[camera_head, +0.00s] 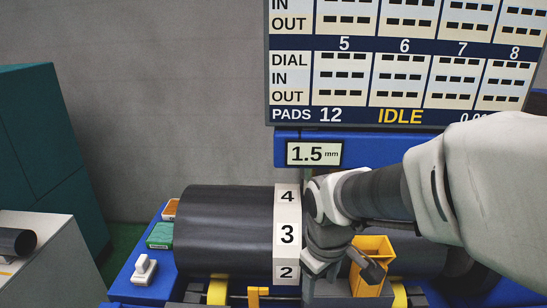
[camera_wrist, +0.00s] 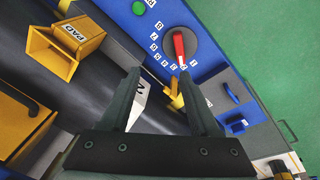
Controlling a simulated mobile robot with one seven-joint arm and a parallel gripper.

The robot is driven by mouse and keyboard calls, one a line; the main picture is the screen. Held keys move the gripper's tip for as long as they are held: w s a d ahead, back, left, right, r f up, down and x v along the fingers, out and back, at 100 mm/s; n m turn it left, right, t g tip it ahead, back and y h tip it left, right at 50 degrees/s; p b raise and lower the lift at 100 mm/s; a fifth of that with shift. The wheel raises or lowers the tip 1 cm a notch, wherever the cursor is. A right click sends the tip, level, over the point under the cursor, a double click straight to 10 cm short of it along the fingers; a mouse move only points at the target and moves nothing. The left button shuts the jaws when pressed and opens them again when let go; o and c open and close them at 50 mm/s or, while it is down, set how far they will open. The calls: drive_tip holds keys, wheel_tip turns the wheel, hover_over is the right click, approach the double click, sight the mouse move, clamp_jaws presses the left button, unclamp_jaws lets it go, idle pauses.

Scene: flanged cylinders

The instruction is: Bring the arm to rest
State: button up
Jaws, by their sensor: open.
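My arm reaches in from the right in the head view, and my gripper (camera_head: 318,262) hangs in front of the black flanged cylinder (camera_head: 222,230), close to its white numbered band (camera_head: 287,234). The band shows 4, 3 and 2. In the wrist view my gripper (camera_wrist: 160,76) is open, its two dark fingers apart with nothing held between them. Part of the white band (camera_wrist: 141,101) and a yellow pointer (camera_wrist: 174,96) show beyond and between the fingers. I cannot tell whether the fingers touch anything. My arm hides part of the cylinder's right side.
A red lever (camera_wrist: 180,48) on a numbered dial and a green button (camera_wrist: 138,8) sit on the blue bench. A yellow PAD chute (camera_wrist: 66,42) stands beside the cylinder. A display board (camera_head: 400,60) reads IDLE. A white table (camera_head: 45,260) stands left.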

drive_tip(key=s+d+r+m+t, duration=0.3)
drive_tip(key=s+d+r+m, duration=0.2)
drive_tip(key=s+r+m, duration=0.2)
wheel_tip(320, 180, up, 3)
drive_tip(key=shift+s+f+t, duration=0.2)
drive_tip(key=shift+s+t, duration=0.1)
drive_tip(key=shift+s, duration=0.95)
